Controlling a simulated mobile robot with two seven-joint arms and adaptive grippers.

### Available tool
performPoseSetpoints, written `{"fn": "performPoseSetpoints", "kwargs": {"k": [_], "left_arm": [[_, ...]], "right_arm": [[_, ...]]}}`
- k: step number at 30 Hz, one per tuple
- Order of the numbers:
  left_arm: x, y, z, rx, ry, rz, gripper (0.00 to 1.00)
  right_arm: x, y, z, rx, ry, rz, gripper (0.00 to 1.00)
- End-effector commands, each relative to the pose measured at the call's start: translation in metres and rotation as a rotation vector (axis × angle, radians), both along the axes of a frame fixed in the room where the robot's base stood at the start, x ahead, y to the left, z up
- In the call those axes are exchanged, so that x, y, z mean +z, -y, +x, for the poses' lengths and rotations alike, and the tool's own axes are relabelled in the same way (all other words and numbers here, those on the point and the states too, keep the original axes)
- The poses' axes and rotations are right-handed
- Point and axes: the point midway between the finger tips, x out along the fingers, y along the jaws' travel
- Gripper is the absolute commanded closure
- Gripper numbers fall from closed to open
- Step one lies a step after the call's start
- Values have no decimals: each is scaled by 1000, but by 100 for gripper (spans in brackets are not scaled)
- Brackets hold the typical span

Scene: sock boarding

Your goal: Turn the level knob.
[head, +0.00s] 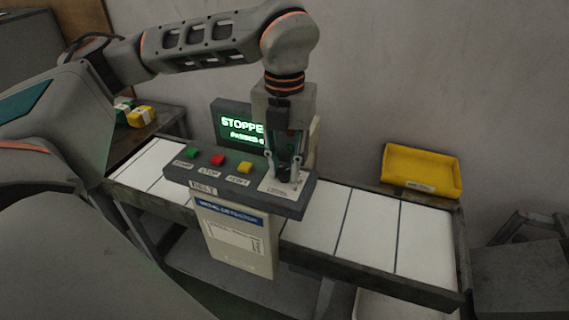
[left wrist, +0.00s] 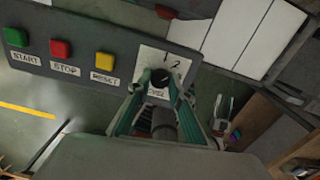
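The level knob (left wrist: 160,77) is a small dark knob on a white plate marked 1 and 2, at the end of the grey control panel (head: 213,180). My left gripper (head: 287,176) points down over this plate in the head view. In the left wrist view its two fingers (left wrist: 160,82) narrow in on both sides of the knob and appear to press on it. The head view mostly hides the knob behind the fingers. The screen (head: 238,128) reads "STOPPE", its right part covered by my gripper. My right gripper is not seen.
Green (head: 193,153), red (head: 218,160) and yellow (head: 245,168) buttons sit on the panel left of the knob. A white-topped conveyor (head: 370,232) runs beneath. A yellow tray (head: 422,170) stands behind it at right. Green and yellow items (head: 140,116) lie at far left.

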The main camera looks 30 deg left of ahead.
Motion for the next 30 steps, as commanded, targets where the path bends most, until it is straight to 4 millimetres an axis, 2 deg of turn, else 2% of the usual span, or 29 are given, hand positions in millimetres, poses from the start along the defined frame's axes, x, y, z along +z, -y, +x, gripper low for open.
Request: {"fn": "performPoseSetpoints", "kwargs": {"k": [8,14,30], "left_arm": [[0,0,0,17,0,0,100],[-1,0,1,97,1,-1,100],[-1,0,1,510,2,0,100]], "right_arm": [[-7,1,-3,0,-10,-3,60],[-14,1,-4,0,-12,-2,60],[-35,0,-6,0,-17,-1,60]]}}
